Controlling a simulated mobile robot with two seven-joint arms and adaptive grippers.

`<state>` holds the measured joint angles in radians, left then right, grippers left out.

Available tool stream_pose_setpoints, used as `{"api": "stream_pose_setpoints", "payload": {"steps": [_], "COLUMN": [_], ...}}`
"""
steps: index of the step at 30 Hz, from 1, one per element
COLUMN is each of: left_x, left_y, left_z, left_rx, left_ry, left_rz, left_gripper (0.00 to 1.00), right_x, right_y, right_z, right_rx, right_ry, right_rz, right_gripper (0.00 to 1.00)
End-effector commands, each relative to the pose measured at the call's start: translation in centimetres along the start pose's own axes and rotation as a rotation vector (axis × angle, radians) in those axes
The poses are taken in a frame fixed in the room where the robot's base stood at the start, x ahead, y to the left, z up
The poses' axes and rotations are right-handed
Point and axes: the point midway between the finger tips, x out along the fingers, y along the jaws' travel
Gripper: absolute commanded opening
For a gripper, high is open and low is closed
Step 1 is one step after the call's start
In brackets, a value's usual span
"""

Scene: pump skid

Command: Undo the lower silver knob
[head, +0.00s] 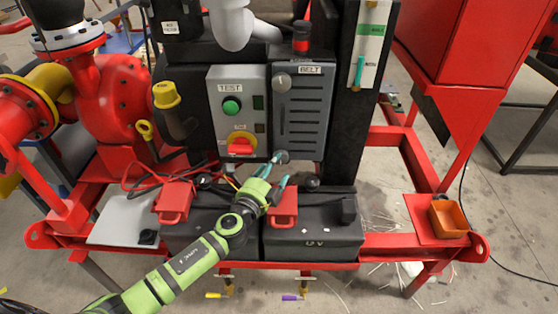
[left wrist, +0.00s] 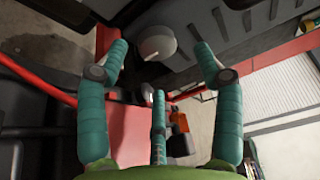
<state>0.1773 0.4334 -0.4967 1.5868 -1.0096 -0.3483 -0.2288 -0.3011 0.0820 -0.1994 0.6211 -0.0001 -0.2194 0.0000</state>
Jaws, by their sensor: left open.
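The lower silver knob (head: 282,156) sits at the bottom left of the grey BELT panel (head: 304,120). It also shows in the left wrist view as a rounded grey knob (left wrist: 157,43). My left gripper (head: 275,169) is just below and in front of it, with teal fingers spread. In the left wrist view, the open fingers (left wrist: 160,60) stand to either side of the knob, and a third finger is below it. No finger appears closed on the knob. The upper silver knob (head: 281,80) is at the panel's top left. My right gripper is not in view.
A TEST box (head: 238,88) with a green button and red-yellow switch (head: 241,145) stands directly left. Black battery boxes (head: 313,238) with red terminal covers (head: 283,205) lie below. An orange bin (head: 448,218) sits on the red frame at right.

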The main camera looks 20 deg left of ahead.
Motion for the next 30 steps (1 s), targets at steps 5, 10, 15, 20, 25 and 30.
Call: {"api": "stream_pose_setpoints", "payload": {"steps": [5,10,15,20,25,30], "left_x": [2.4,3.3,3.4,3.4,3.4,3.3], "left_y": [0.0,0.0,0.0,0.0,0.0,-0.1], "left_z": [0.0,-0.1,-0.1,-0.1,-0.1,-0.2], "left_rx": [-0.001,-0.002,-0.002,-0.002,-0.002,0.003], "left_ry": [0.000,0.001,0.002,0.001,0.003,0.005], "left_rz": [-0.001,0.001,0.000,0.001,0.000,0.002], "left_gripper": [0.67,0.67,0.67,0.35,0.12,0.12], "right_x": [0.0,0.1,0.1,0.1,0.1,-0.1], "right_y": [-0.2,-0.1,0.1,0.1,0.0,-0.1], "right_z": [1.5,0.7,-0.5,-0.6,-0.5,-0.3], "right_rx": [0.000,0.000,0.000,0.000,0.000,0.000], "right_ry": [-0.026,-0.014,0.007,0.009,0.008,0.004], "right_rz": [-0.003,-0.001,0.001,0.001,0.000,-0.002], "right_gripper": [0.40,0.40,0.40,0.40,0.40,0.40]}}
